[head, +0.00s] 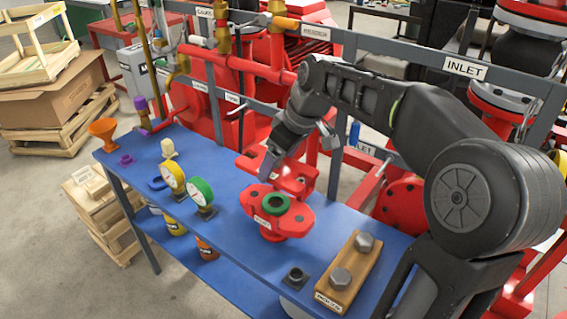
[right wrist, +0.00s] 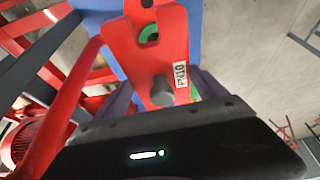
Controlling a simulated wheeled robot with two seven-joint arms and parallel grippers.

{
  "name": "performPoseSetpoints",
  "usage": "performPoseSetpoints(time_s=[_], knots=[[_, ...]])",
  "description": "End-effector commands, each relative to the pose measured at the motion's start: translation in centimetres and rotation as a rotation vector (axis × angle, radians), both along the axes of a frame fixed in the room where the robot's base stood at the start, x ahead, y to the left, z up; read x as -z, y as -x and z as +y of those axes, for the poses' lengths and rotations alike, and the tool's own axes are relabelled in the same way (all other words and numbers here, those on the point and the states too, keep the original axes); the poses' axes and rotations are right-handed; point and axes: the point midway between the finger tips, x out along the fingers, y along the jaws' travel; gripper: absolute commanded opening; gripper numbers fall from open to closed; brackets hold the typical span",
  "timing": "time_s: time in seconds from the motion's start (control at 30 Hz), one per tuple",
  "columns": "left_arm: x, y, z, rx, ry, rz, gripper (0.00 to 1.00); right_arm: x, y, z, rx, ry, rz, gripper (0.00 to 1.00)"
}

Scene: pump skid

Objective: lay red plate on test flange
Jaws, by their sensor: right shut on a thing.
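The red plate (head: 292,184) is in my right gripper (head: 300,170), held just behind and above the test flange. In the right wrist view the red plate (right wrist: 148,52) carries a PN10 label and a grey knob (right wrist: 162,92), with my fingers on either side of the knob. The red test flange (head: 290,222) stands on the blue bench with a green ring (head: 275,204) on its top. Whether plate and flange touch is unclear. My left gripper is not in view.
The blue bench (head: 225,225) also bears two gauges, yellow (head: 172,177) and green (head: 200,191), left of the flange. Red pipework and grey rails stand behind.

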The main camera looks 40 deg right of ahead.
Motion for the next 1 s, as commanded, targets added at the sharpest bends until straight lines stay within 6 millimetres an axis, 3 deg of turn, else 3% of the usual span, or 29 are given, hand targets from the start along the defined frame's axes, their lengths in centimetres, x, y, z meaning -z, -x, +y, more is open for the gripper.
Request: performPoseSetpoints(time_s=[0.53,1.0], knots=[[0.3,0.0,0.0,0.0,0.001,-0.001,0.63,0.3,0.0,0.0,0.019,-0.007,0.001,0.09],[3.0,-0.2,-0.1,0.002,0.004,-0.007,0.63,4.1,0.0,0.0,0.018,-0.006,0.002,0.09]])
